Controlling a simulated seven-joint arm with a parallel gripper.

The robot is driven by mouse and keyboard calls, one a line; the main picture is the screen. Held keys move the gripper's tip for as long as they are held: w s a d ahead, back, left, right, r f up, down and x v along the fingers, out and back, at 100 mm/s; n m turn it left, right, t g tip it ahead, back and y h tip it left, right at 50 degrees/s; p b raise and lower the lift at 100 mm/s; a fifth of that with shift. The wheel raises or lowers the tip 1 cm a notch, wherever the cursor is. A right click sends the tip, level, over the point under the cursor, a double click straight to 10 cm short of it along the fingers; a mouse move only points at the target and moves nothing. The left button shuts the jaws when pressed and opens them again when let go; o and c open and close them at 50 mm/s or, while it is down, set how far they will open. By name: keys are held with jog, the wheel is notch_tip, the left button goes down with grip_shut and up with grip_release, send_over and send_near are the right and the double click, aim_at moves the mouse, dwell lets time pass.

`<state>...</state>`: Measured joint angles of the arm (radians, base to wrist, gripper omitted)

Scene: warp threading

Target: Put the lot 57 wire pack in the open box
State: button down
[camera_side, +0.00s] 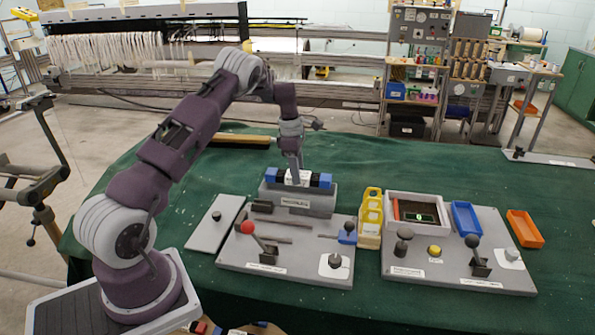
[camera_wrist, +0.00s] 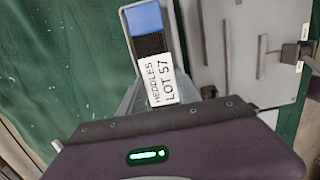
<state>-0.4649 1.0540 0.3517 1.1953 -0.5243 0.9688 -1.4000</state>
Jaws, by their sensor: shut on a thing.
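A long pack with blue ends and black sections (camera_side: 325,181) lies along the top of a grey block-like holder (camera_side: 318,203). In the wrist view the pack (camera_wrist: 146,19) has a white label reading "HEDDLES LOT 57", and grey holder walls show beside it. My gripper (camera_side: 294,173) points down at the pack's middle and is shut on it. In the wrist view my gripper's housing hides the pack's near end. I cannot tell whether the pack is lifted clear of the holder. Open-topped containers are a grey box (camera_side: 391,197), a blue tray (camera_side: 466,218) and an orange tray (camera_side: 525,229).
A grey panel with a red-knobbed lever (camera_side: 248,227) stands in front of the holder. A yellow rack (camera_side: 370,215) stands between it and a second panel with levers (camera_side: 472,242). A flat grey plate (camera_side: 215,224) lies left. Green cloth behind the holder is mostly clear.

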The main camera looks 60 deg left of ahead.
jog(key=shift+f, duration=0.15)
jog(key=shift+f, duration=0.25)
jog(key=shift+f, duration=0.1)
dwell(0.6)
jog(key=shift+f, duration=0.85)
jog(key=shift+c, duration=2.2)
grip_release()
